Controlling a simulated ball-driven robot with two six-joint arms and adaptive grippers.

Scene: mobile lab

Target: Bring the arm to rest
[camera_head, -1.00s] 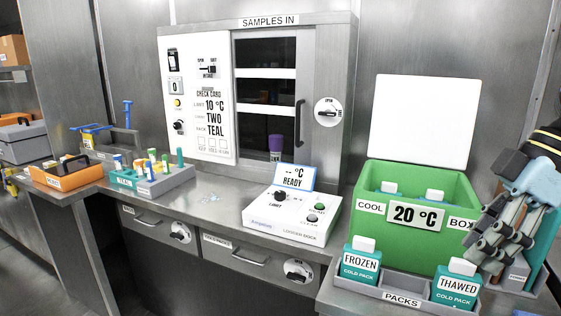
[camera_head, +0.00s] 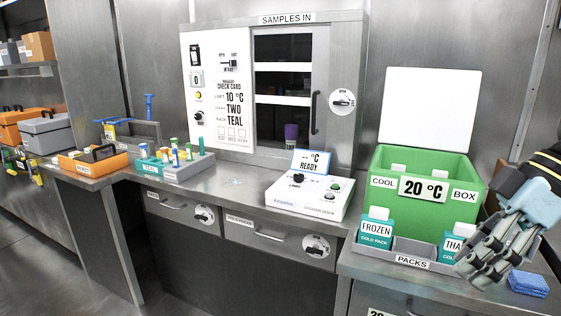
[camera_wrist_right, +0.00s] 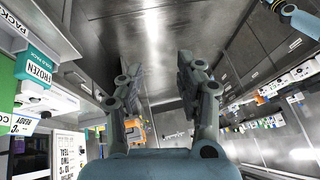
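My right gripper (camera_head: 490,262) hangs at the right edge in the head view, in front of the right end of the pack tray (camera_head: 412,261). It hides part of the THAWED cold pack (camera_head: 452,247). In the right wrist view my right gripper (camera_wrist_right: 160,72) has its two fingers spread apart with nothing between them. My left gripper does not show in the head view.
A green cool box (camera_head: 420,208) reading 20 °C stands open behind the packs, with the FROZEN pack (camera_head: 375,232) at front left. A blue sponge (camera_head: 528,283) lies on the right counter. The logger dock (camera_head: 309,199) stands left of the box. Floor is clear at lower left.

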